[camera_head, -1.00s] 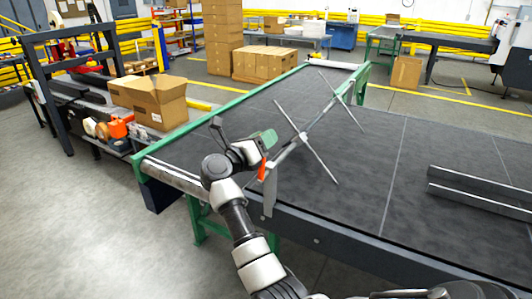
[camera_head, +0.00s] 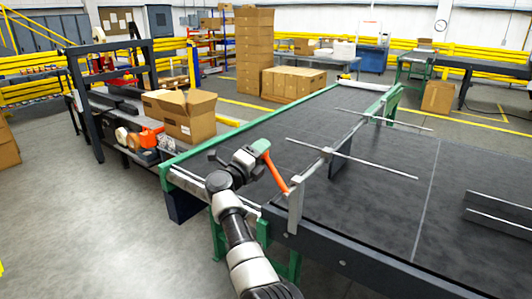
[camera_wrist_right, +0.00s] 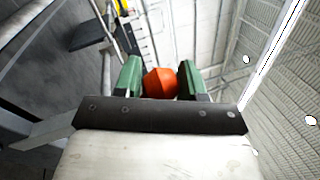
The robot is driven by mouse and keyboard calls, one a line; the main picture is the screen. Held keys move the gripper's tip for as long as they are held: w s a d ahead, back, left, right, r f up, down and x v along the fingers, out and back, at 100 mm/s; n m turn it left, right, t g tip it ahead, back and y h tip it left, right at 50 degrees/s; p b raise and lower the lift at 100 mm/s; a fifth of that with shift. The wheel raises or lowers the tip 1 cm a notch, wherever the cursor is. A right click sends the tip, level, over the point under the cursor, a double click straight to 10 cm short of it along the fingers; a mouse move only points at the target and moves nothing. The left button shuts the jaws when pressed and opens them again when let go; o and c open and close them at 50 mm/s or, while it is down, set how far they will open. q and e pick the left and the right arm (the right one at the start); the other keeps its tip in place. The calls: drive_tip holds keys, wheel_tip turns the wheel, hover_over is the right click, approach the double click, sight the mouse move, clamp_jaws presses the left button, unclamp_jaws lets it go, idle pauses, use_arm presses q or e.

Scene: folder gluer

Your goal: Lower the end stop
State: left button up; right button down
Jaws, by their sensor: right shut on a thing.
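The end stop (camera_head: 327,153) is a grey metal bar across the dark conveyor belt (camera_head: 390,185), with thin rods sticking out to both sides. The rods lie close to level, and a flat plate shows under the bar. An orange handle (camera_head: 279,175) slopes from the bar's near end up to my right gripper (camera_head: 262,150). The gripper is shut on the handle's upper end, at the belt's near edge. In the right wrist view, the orange grip (camera_wrist_right: 160,82) sits between the green fingers. My left gripper is out of view.
Green side rails (camera_head: 250,128) edge the belt. Two parallel metal guides (camera_head: 500,215) lie on the belt at right. An open carton (camera_head: 188,115) stands on a bench at left. Stacked boxes (camera_head: 253,45) stand behind.

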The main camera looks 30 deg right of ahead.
drive_tip(key=shift+f+n, duration=0.3)
drive_tip(key=shift+n, duration=0.1)
drive_tip(key=c, duration=1)
unclamp_jaws()
drive_tip(key=o, duration=0.3)
drive_tip(key=shift+d+r, duration=0.1)
drive_tip(key=shift+d, duration=0.05)
drive_tip(key=shift+o, duration=0.2)
drive_tip(key=shift+a, duration=0.2)
